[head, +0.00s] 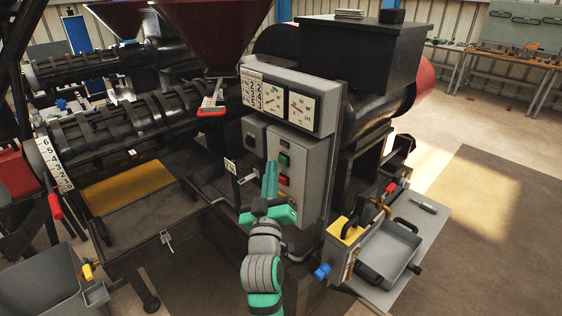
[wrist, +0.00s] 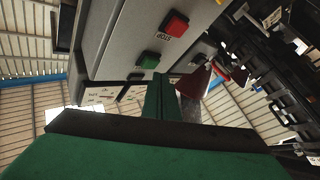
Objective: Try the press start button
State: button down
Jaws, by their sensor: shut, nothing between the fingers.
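The press control panel (head: 300,195) is a grey box with a green button (head: 284,159) above a red button (head: 283,180). In the wrist view the green button (wrist: 148,61) and the red button (wrist: 176,23) show on the panel face, with the word STOP beside the red one. My gripper (head: 271,166) is shut and empty, its fingers upright just left of the buttons in the head view. In the wrist view its fingertips (wrist: 168,78) are close to the green button; whether they touch the panel I cannot tell.
Gauges (head: 301,110) sit higher on the panel. A red-handled lever (head: 211,112) juts out at upper left. A side table (head: 420,226) with a grey tray (head: 388,255) and a yellow-topped block (head: 347,231) stands at right. Open floor lies farther right.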

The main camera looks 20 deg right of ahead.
jog(key=shift+w, duration=0.2)
dwell(0.3)
jog(key=shift+s+a, duration=0.1)
jog(key=shift+a, duration=0.05)
dwell(0.8)
jog(key=shift+d, duration=0.25)
jog(key=shift+w+d, duration=0.2)
jog(key=shift+d, duration=0.1)
jog(key=shift+w, duration=0.1)
dwell(0.6)
